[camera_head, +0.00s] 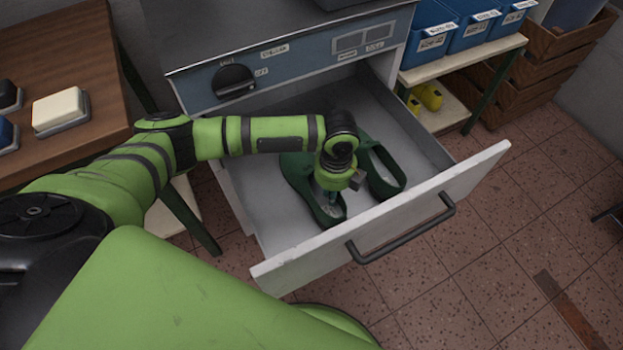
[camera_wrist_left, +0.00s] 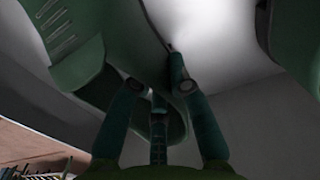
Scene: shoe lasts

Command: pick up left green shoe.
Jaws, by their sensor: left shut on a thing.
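The left green shoe (camera_head: 297,170) lies in the open drawer, under and beside my left gripper. My left gripper (camera_head: 330,196) reaches down into the drawer and is shut on this shoe near its front end. The wrist and fingers hide part of the shoe. In the left wrist view the fingers of my left gripper (camera_wrist_left: 160,85) close around a green shoe wall (camera_wrist_left: 135,45). The other green shoe (camera_head: 390,178) lies just to the right. Whether the held shoe is clear of the drawer floor I cannot tell. My right gripper is not in view.
The pulled-out drawer (camera_head: 421,212) has a grey front with a dark handle (camera_head: 402,230). A control panel (camera_head: 300,55) sits above it. A wooden table (camera_head: 60,120) stands left. Blue bins (camera_head: 432,40) and yellow shoes (camera_head: 430,97) are on the shelves at right.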

